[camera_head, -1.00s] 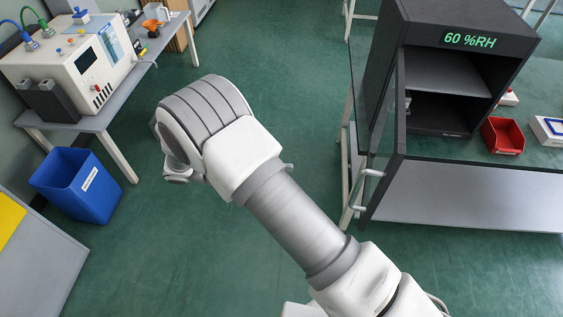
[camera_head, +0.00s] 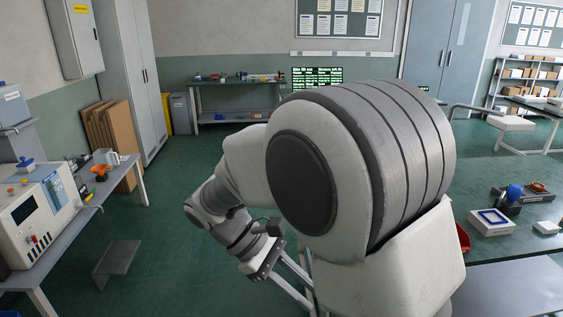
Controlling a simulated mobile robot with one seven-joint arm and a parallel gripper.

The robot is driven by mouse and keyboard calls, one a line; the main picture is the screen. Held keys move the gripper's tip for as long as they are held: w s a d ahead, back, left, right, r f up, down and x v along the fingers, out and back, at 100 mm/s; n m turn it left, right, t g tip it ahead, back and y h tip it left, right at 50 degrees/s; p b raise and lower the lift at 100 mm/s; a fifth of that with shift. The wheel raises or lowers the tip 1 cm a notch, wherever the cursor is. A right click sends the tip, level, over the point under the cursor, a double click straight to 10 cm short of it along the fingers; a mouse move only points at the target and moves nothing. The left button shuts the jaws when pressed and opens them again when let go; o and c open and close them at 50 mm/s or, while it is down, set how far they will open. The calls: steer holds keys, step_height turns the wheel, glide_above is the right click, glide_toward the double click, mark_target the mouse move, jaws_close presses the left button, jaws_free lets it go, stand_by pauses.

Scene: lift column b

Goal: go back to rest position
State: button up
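My arm is folded up and fills the middle and right of the head view. Its large grey and white joint is close to the camera. My gripper (camera_head: 264,262) hangs low at the arm's far end, left of centre, over the green floor. Its fingers are small and dark in this view, and I cannot tell whether they are open or shut. I see no object held in it. The humidity cabinet is not visible now.
A side table with a white instrument (camera_head: 40,222) stands at the left. At the right is a green-topped bench (camera_head: 500,180) with a blue-framed white box (camera_head: 491,221); a red bin (camera_head: 463,238) is mostly hidden by my arm. Open floor (camera_head: 180,180) lies left of the arm.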

steer(key=s+d+r+m+t+y, duration=0.8)
steer(key=s+d+r+m+y, duration=0.1)
steer(key=d+m, duration=0.1)
steer(key=shift+s+m, duration=0.15)
steer(key=shift+m, duration=0.75)
